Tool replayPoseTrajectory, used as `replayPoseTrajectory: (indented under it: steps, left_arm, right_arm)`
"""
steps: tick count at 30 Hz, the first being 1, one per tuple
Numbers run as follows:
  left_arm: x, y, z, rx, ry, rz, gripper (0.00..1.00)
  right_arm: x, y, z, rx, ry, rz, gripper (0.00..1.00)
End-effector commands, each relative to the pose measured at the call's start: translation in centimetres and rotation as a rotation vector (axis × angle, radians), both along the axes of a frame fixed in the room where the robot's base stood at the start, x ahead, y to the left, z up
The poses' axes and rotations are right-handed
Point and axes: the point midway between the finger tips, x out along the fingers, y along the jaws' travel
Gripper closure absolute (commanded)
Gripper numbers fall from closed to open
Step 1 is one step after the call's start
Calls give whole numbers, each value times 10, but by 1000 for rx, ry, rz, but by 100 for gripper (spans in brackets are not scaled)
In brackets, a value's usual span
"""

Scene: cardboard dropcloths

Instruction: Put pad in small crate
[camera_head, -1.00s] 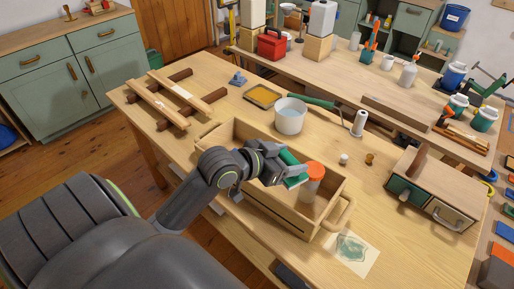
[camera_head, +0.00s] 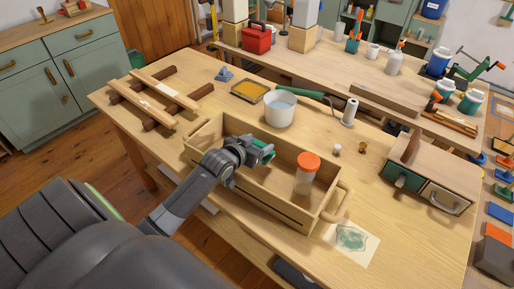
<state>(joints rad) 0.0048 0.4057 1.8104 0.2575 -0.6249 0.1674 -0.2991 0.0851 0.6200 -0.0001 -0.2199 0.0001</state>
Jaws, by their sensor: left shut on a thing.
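The wooden crate (camera_head: 283,213) with a rope-like handle stands on the workbench in the head view. A clear jar with an orange lid (camera_head: 308,162) stands in its right part. My left gripper (camera_head: 259,151) is shut on a green pad (camera_head: 266,149). It holds the pad over the left-middle part of the crate, left of the jar and apart from it. Part of the pad is hidden by the fingers. I cannot tell how far the pad is above the crate's floor. My right gripper is out of view.
A white pot (camera_head: 280,110) and a yellow tray (camera_head: 249,91) stand behind the crate. A wooden drawer box (camera_head: 437,168) is at the right. A stained paper sheet (camera_head: 352,243) lies by the crate's right end. Wooden racks (camera_head: 150,97) lie at the left.

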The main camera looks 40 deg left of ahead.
Motion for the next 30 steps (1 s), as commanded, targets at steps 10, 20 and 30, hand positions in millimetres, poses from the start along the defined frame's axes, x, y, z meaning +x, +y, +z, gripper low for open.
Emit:
replayPoseTrajectory:
  steps: [10,20,30]
  left_arm:
    - [0,0,-16,0,-1,-1,60]
    - [0,0,-25,-1,0,-1,60]
    - [-3,0,-35,-5,13,3,24]
  right_arm:
    - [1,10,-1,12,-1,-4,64]
    - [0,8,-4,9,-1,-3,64]
    - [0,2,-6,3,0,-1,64]
